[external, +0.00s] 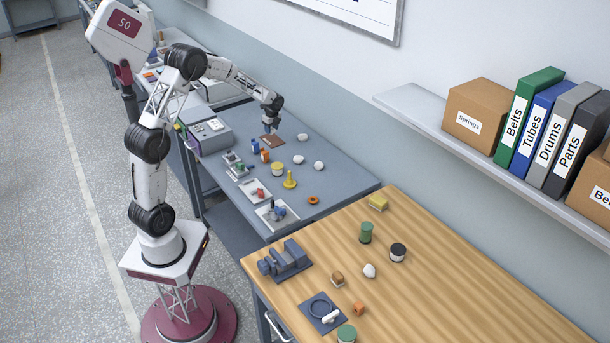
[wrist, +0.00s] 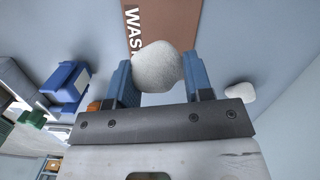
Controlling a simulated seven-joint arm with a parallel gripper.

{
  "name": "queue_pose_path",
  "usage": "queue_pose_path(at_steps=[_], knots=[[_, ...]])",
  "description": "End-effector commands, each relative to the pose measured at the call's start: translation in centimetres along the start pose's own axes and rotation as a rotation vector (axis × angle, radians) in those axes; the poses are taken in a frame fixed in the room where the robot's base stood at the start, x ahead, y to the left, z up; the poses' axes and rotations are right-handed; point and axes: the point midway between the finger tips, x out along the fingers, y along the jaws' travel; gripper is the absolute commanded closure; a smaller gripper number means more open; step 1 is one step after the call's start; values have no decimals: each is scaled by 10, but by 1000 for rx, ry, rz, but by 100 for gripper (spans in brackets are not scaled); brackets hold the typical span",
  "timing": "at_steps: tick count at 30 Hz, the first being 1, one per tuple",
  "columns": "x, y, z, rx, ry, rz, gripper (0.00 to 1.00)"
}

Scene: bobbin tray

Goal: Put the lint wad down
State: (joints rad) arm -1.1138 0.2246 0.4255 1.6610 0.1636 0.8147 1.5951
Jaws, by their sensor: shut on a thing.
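My gripper (wrist: 158,74) is shut on a whitish, rounded lint wad (wrist: 157,70), which sits between the two blue fingers in the wrist view. Beyond the wad is a brown mat (wrist: 175,25) with white lettering beginning "WAS", the rest hidden behind the wad. In the external view my gripper (external: 273,116) is over the grey-blue table, just above the brown mat (external: 273,142). The held wad is too small there to make out clearly. Another white wad (wrist: 240,93) lies to the right of the gripper in the wrist view.
Several white wads (external: 319,166) lie on the grey-blue table right of the mat. Blue (external: 255,146) and orange (external: 265,156) items stand close to the mat's near side. A yellow spindle (external: 290,180) and small trays (external: 256,190) stand nearer. A wall runs behind.

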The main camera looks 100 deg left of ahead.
Motion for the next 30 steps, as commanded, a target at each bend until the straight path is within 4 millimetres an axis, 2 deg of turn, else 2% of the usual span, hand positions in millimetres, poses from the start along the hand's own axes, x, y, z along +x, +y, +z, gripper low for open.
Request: queue_pose_path(at_steps=[30], knots=[[16,-129,16,0,0,0,75]])
